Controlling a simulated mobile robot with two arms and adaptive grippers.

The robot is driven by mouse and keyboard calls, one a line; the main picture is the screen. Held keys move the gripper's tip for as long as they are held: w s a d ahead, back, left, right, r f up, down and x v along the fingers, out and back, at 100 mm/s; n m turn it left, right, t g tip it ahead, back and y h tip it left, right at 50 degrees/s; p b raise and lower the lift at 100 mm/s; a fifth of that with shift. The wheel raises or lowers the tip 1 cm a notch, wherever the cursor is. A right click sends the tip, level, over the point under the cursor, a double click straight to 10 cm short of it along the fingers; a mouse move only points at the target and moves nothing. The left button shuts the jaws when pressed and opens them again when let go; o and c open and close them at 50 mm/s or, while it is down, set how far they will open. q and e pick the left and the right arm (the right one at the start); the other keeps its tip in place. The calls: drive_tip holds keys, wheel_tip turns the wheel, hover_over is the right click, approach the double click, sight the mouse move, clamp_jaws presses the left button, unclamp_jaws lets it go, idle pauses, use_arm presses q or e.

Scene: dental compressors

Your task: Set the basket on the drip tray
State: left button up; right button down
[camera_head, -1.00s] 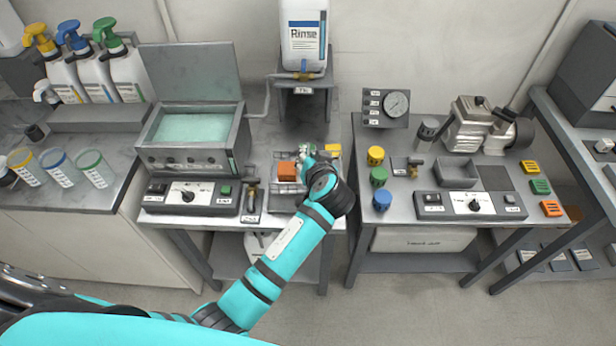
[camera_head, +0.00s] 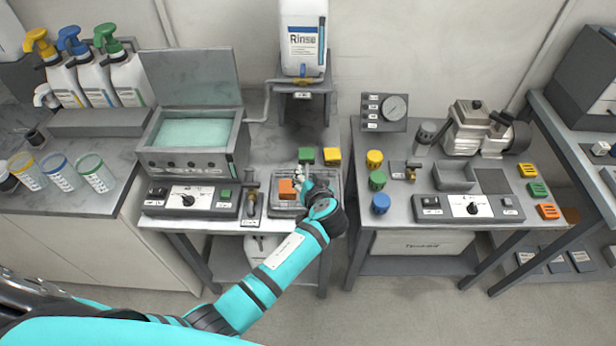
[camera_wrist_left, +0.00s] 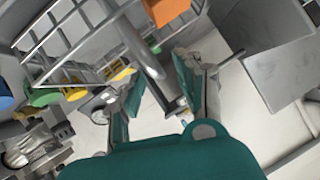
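The grey wire basket (camera_head: 299,185) is at the front right of the middle bench, with an orange block (camera_head: 288,188) in it. It appears to be over or in a flat grey tray (camera_head: 287,211); contact is hidden. In the left wrist view the basket's wires (camera_wrist_left: 65,38) fill the upper left. My left gripper (camera_head: 306,180) is at the basket's right part. In the left wrist view its fingers (camera_wrist_left: 160,88) stand apart, with a grey bar, seemingly the basket's handle (camera_wrist_left: 143,48), between them and floor visible in the gap. My right gripper is not in view.
Green (camera_head: 305,155) and yellow (camera_head: 332,156) blocks lie behind the basket. A valve stand (camera_head: 252,200) and control box (camera_head: 188,200) are left of it. The rinse container (camera_head: 303,40) stands behind. The right bench (camera_head: 400,208) is across a gap.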

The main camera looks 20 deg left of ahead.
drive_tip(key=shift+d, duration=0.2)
